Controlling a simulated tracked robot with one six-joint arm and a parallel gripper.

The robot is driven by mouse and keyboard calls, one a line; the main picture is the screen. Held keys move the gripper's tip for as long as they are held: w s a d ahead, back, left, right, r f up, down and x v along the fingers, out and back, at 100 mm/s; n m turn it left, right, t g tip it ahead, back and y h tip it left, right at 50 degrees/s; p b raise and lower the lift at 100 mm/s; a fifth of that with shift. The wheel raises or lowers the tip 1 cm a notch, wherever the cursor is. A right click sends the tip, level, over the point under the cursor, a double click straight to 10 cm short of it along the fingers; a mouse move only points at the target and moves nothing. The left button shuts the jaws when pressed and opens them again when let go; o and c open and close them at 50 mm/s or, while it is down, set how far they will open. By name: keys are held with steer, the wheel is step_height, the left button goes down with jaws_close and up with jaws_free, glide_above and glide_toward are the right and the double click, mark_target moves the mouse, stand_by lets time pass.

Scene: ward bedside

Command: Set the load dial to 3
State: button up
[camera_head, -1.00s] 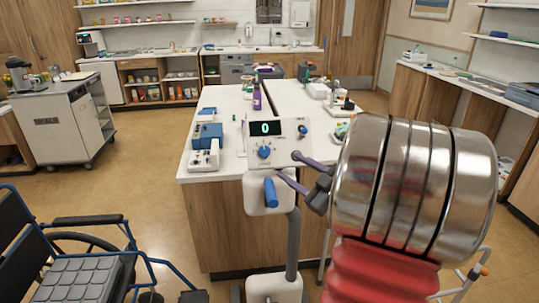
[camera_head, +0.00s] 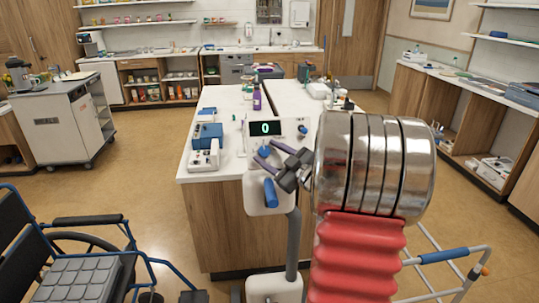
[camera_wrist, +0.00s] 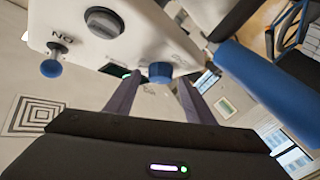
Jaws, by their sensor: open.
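The white machine (camera_head: 291,126) stands at the front of the counter, its green display (camera_head: 265,128) reading 0. A blue dial (camera_head: 264,150) sits just below the display, partly covered by my gripper. My gripper (camera_head: 267,153) is open, its two purple fingers at either side of the dial in the head view. In the wrist view, a blue knob (camera_wrist: 160,72) shows between and just beyond the fingertips (camera_wrist: 158,82); I cannot tell whether they touch it. The dial's scale is not readable.
Another blue knob (camera_head: 302,131) is on the panel's right. Blue and white boxes (camera_head: 206,143) stand left on the counter. A wheelchair (camera_head: 75,255) is front left.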

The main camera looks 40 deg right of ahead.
steer(key=shift+c, duration=0.2)
steer(key=c, duration=1)
steer(key=shift+a+f+m+h, duration=0.1)
steer(key=shift+a+m+h, duration=0.1)
steer(key=shift+m+h, duration=0.8)
steer(key=o, duration=1)
steer(key=shift+o, duration=0.2)
steer(key=shift+d, duration=0.1)
steer(key=s+a, duration=0.2)
steer(key=s, duration=1.1)
steer(key=shift+s+f, duration=0.3)
steer(key=shift+f, duration=0.15)
